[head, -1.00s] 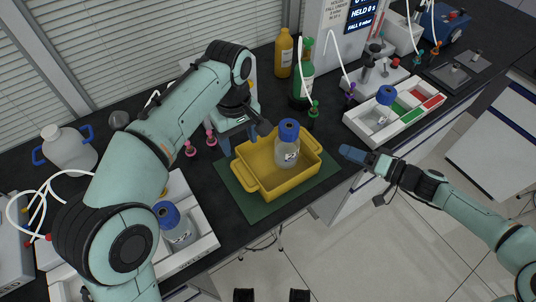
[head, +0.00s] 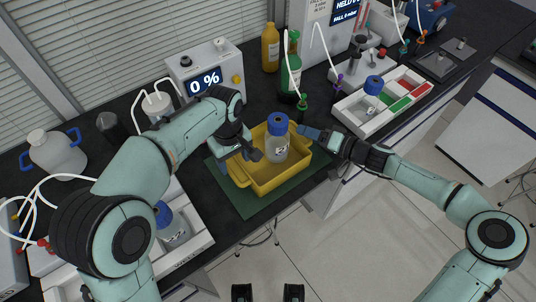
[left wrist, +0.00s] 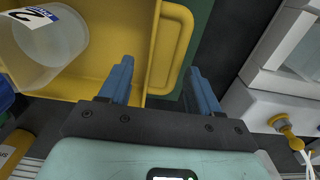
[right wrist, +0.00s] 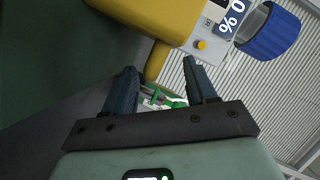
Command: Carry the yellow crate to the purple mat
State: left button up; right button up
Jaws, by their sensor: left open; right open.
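The yellow crate (head: 278,181) sits on a green mat (head: 247,203) on the dark bench. A clear bottle with a blue cap (head: 276,150) stands in it. My left gripper (head: 248,152) is open at the crate's left end. In the left wrist view, the crate's handle (left wrist: 172,50) lies between and beyond the fingers (left wrist: 160,85). My right gripper (head: 311,133) is open at the crate's right end. I see no purple mat.
A green bottle (head: 290,75) and a yellow bottle (head: 270,48) stand behind the crate. A white tray with coloured sections (head: 352,119) lies right, another white tray (head: 198,240) left. A box reading 0 % (head: 205,68) stands at the back. The bench's front edge is close.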

pick_arm(q)
jog(key=shift+f, duration=1.5)
pick_arm(e)
jog(key=shift+x, duration=1.55)
pick_arm(q)
jog(key=c, duration=1.1)
pick_arm(e)
jog(key=shift+s, duration=0.1)
grip_shut()
